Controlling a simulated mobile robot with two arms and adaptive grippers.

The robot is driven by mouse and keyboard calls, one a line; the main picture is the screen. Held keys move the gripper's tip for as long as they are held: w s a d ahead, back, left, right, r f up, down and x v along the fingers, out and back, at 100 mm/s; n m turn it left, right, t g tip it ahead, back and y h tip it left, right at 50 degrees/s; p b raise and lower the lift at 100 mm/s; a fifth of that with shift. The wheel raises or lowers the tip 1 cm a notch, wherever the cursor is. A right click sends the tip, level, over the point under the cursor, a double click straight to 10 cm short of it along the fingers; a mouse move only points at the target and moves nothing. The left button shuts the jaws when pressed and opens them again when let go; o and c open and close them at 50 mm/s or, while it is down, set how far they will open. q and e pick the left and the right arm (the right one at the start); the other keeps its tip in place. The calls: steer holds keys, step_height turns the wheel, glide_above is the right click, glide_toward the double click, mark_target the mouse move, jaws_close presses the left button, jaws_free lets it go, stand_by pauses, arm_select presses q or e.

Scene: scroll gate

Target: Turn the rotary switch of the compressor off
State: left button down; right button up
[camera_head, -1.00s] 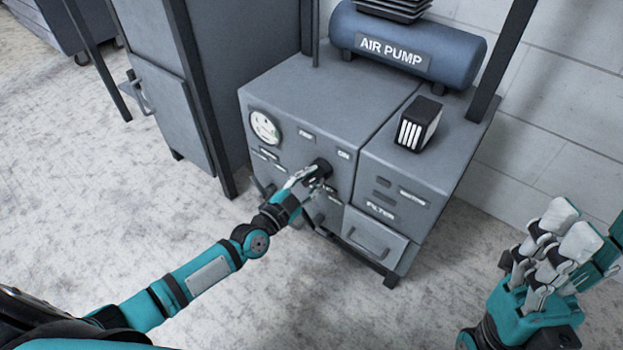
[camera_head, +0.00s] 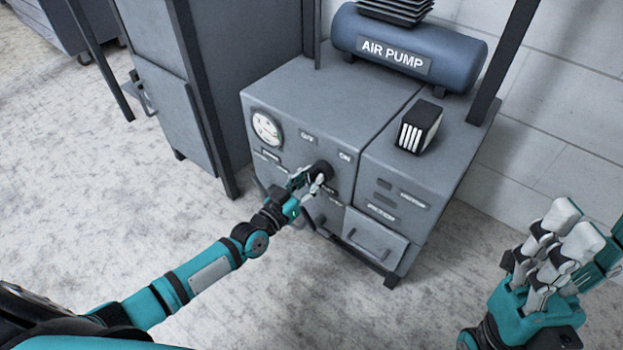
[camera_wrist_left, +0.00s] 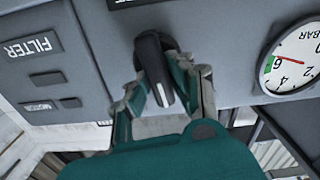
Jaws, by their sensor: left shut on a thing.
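The grey compressor (camera_head: 330,105) stands at centre in the head view. Its black rotary switch (camera_head: 320,172) is on the front panel, below the OFF label (camera_head: 307,137) and the ON label (camera_head: 345,156). In the left wrist view the switch (camera_wrist_left: 152,60) is a dark elongated knob with a pale mark near its lower end. My left gripper (camera_head: 308,184) is shut on the knob, with fingers on both sides, and hides part of it. My right gripper (camera_head: 575,228) is open and empty at the right, away from the compressor.
A round pressure gauge (camera_head: 267,128) sits left of the switch. A drawer (camera_head: 375,238) with a handle is at the lower right. The blue air pump tank (camera_head: 410,50) and a small black box (camera_head: 419,126) are on top. The floor in front is clear.

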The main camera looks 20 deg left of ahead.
arm_select(q)
steer(key=n, duration=0.5)
steer(key=shift+a+f, duration=0.15)
stand_by(0.6)
steer(key=c, duration=1.2)
jaws_free()
steer(key=v, duration=1.2)
